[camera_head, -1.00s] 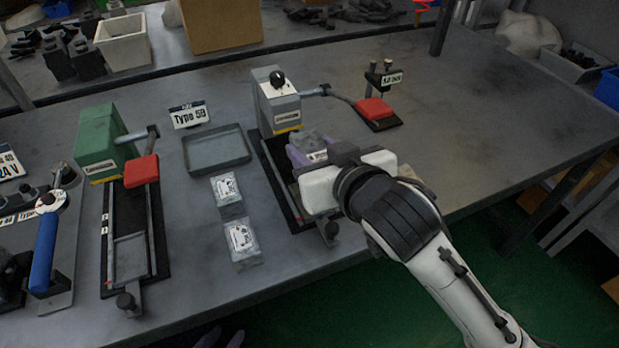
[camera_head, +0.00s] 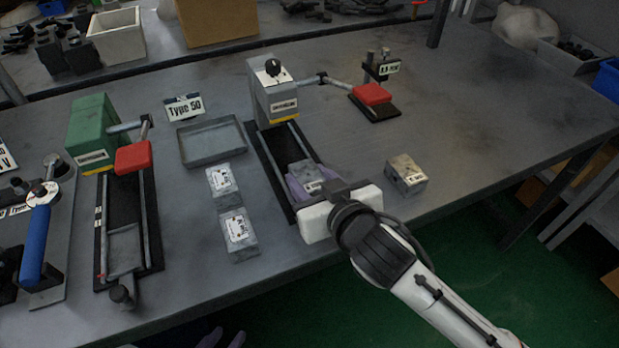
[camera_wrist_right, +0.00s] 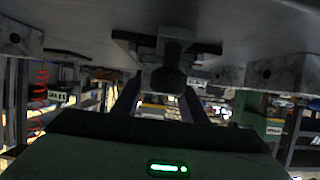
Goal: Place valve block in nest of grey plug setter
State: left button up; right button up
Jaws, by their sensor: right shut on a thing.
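The grey plug setter (camera_head: 273,92) stands at the middle of the table, its black-based track (camera_head: 268,163) running toward the front edge. My right gripper (camera_head: 304,180) is over this track, its purplish fingers shut on a grey valve block (camera_head: 309,171). Whether the block rests in the nest or is just above it I cannot tell. The wrist view shows the gripper's dark fingers (camera_wrist_right: 158,100); the block is not clear there.
Two labelled blocks (camera_head: 222,184) (camera_head: 239,234) lie left of the track, and another block (camera_head: 406,174) lies to the right. A grey tray (camera_head: 212,142) is behind. The green plug setter (camera_head: 95,130) stands at left.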

jog(key=shift+f, duration=0.1)
jog(key=o, duration=1.4)
jog(key=shift+f, duration=0.1)
jog(key=shift+r, duration=0.2)
jog(key=shift+s+r, duration=0.15)
jog(key=shift+s, duration=0.15)
jog(key=v, duration=1.1)
jog(key=shift+s+d+r+p, duration=0.15)
jog(key=shift+d+p, duration=0.05)
jog(key=shift+p, duration=0.2)
